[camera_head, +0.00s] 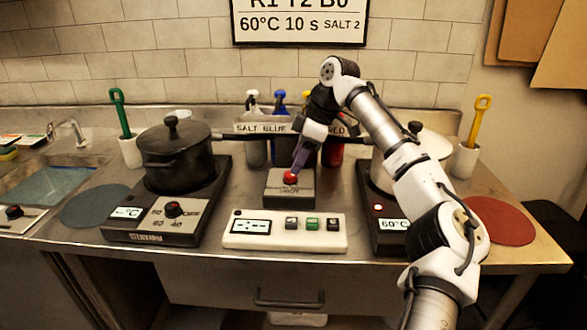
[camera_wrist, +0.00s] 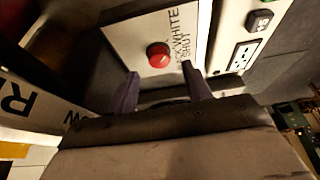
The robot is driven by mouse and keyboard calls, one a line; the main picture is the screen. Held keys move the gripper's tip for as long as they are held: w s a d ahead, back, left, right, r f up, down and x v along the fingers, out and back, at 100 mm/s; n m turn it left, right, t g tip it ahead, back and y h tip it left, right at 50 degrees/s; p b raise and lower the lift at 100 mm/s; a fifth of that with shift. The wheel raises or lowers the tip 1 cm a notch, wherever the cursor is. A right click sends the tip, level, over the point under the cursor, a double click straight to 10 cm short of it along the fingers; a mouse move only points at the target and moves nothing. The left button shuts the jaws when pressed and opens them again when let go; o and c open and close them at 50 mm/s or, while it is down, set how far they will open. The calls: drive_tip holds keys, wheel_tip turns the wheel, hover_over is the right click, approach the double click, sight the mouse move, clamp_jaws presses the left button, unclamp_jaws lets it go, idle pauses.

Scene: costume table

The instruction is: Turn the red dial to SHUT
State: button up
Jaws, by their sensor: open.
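The red dial (camera_head: 290,178) sits on top of a small grey box (camera_head: 289,200) at the middle of the steel counter. In the wrist view the red dial (camera_wrist: 158,55) shows as a round knob on a pale plate (camera_wrist: 130,35), with printed letters beside it that include WHITE and SHUT. My gripper (camera_head: 300,163) is just above and behind the dial in the head view. In the wrist view my gripper (camera_wrist: 160,88) has its two purple fingers apart, with the dial ahead of and between them. I cannot tell whether a finger touches it. Which setting the dial points to is unclear.
A black pot (camera_head: 175,155) stands on the left hot plate. A white control panel (camera_head: 285,243) lies in front of the box. Bottles (camera_head: 279,120) stand behind it. The right hot plate (camera_head: 393,238) reads 60°C, partly hidden by my arm. A red mat (camera_head: 505,222) lies at right.

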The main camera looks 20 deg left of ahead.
sight(290, 177)
drive_tip(key=shift+x, duration=1.9)
drive_tip(key=c, duration=1)
drive_tip(key=shift+o, duration=0.2)
drive_tip(key=m+t+p, duration=0.1)
drive_tip(key=m, duration=0.1)
drive_tip(key=m+p, duration=0.1)
drive_tip(key=m, duration=0.1)
drive_tip(key=shift+s+r+m+t, duration=0.1)
drive_tip(key=shift+s+m+t, duration=0.05)
drive_tip(key=shift+m+t, duration=0.2)
drive_tip(key=shift+s+m+t+p, duration=0.1)
drive_tip(key=shift+m+t+p, duration=0.8)
drive_tip(key=shift+m, duration=1.15)
